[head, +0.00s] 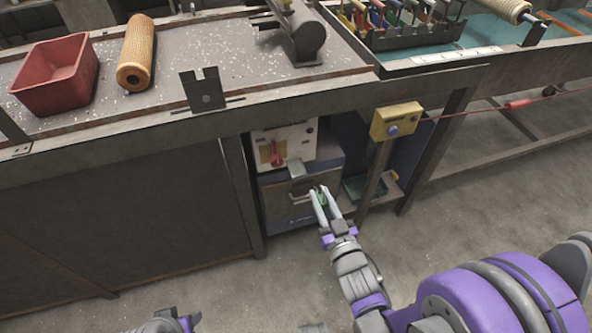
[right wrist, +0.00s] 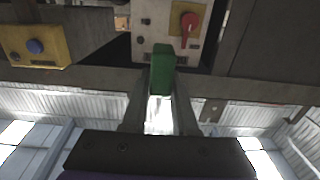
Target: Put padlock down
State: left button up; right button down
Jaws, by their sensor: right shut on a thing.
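My right gripper (head: 321,193) is shut on the green padlock (head: 323,199), in front of the grey drawer cabinet under the bench. In the right wrist view the padlock (right wrist: 162,70) is a green block upright between the two fingertips (right wrist: 160,85). Its shackle cannot be made out. The padlock appears in front of a pale switch box (head: 285,147) with a red rotary handle (head: 277,155). Part of my left arm's end (head: 178,322) shows at the bottom edge; its fingers cannot be made out.
A grey drawer unit (head: 285,203) with a handle stands below the switch box. A yellow box with a blue button (head: 397,121) is on a post to the right. A green tray (head: 362,187) lies on a low shelf. A red bin (head: 57,75) and mesh roll (head: 136,52) are on the bench.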

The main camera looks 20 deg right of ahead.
send_over(293, 152)
jog(key=s, duration=0.4)
jog(key=shift+w+d+f+b, duration=0.1)
jog(key=shift+w+b, duration=0.1)
jog(key=shift+b, duration=0.1)
notch_tip(293, 152, down, 2)
jog(key=shift+s+f+b, duration=0.1)
jog(key=shift+f+b, duration=0.15)
jog(key=shift+b, duration=0.2)
notch_tip(293, 152, down, 4)
jog(key=shift+f+b, duration=0.15)
jog(key=shift+b, duration=0.7)
jog(key=shift+f, duration=0.1)
jog(key=shift+f, duration=0.15)
jog(key=c, duration=0.7)
grip_release()
